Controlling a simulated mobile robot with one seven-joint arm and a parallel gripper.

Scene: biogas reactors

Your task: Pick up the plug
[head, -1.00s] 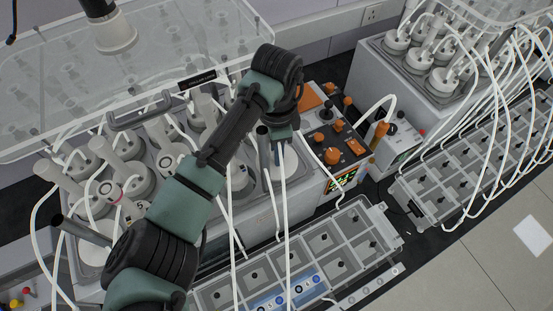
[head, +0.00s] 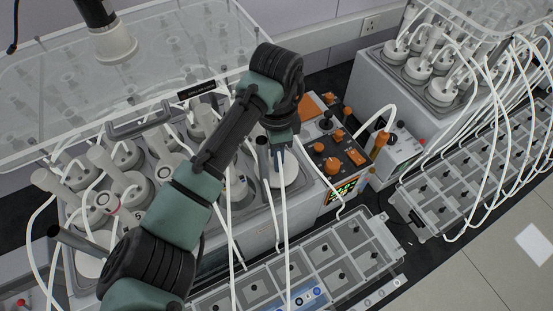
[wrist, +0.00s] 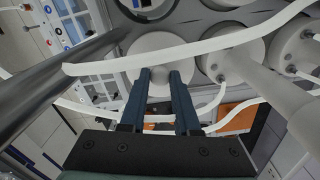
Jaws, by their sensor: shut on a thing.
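My gripper (head: 278,160) is over the right end of the near reactor bath, pointing down at a round white lid (head: 285,172). In the wrist view my two blue fingers (wrist: 160,76) are close together, with a narrow gap. A pale piece, seemingly the plug (wrist: 158,105), shows between them and is mostly hidden by the fingers. The white lid (wrist: 150,50) lies beyond the fingertips. I cannot tell whether the plug is clear of the lid.
A white tube (wrist: 200,46) crosses close in front of the fingertips. A dark grey tube (head: 263,155) stands beside my gripper. The orange-knobbed control unit (head: 340,150) is to the right. A compartmented clear tray (head: 345,245) lies in front. A raised clear cover (head: 60,90) is behind.

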